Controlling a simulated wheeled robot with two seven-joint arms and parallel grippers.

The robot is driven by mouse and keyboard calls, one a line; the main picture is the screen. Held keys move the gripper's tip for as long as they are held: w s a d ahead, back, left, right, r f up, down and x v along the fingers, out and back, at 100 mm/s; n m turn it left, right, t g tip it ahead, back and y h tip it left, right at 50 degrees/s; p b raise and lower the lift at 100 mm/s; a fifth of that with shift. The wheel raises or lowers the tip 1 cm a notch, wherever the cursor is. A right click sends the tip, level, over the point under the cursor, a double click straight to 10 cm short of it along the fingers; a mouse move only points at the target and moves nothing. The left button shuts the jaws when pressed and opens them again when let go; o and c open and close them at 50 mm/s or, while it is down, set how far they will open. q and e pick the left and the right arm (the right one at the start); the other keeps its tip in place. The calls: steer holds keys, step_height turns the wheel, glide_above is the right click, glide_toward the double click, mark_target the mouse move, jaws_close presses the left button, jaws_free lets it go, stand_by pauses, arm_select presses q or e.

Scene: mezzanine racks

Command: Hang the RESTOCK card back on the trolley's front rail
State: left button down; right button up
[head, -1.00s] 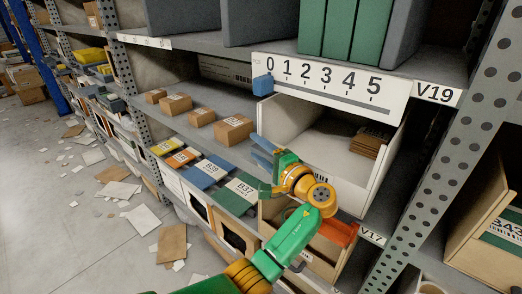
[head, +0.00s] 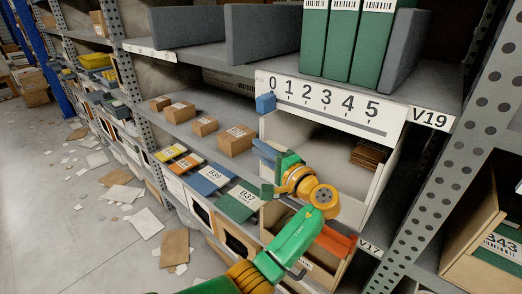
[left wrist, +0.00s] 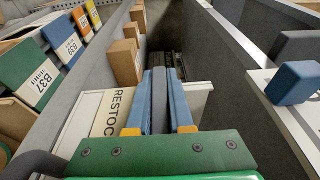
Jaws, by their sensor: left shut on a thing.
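My left gripper (head: 266,154) is in front of the open white bin's left side, and its blue fingers point into the rack. In the left wrist view the gripper (left wrist: 160,76) is shut, with a narrow grey piece between the fingers. The white RESTOCK card (left wrist: 108,112) shows just beneath and to both sides of the fingers, its lettering partly covered by them. The card appears held by that grey piece, though the grip itself is partly hidden. The card is not distinguishable in the head view. I cannot make out a trolley or its front rail. My right gripper is not in view.
The white bin (head: 352,205) has a 0-to-5 scale (head: 330,104) with a blue block (head: 265,103) at its left end. A perforated post (head: 440,150) stands right. The aisle floor (head: 100,230) holds scattered papers.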

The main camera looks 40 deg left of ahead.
arm_select(q)
steer(key=shift+r, duration=0.1)
steer(key=shift+s+r, duration=0.1)
steer(key=shift+s, duration=0.05)
steer(key=s+p, duration=0.7)
steer(key=s, duration=0.2)
steer(key=shift+s+a, duration=0.4)
steer(key=shift+w, duration=0.1)
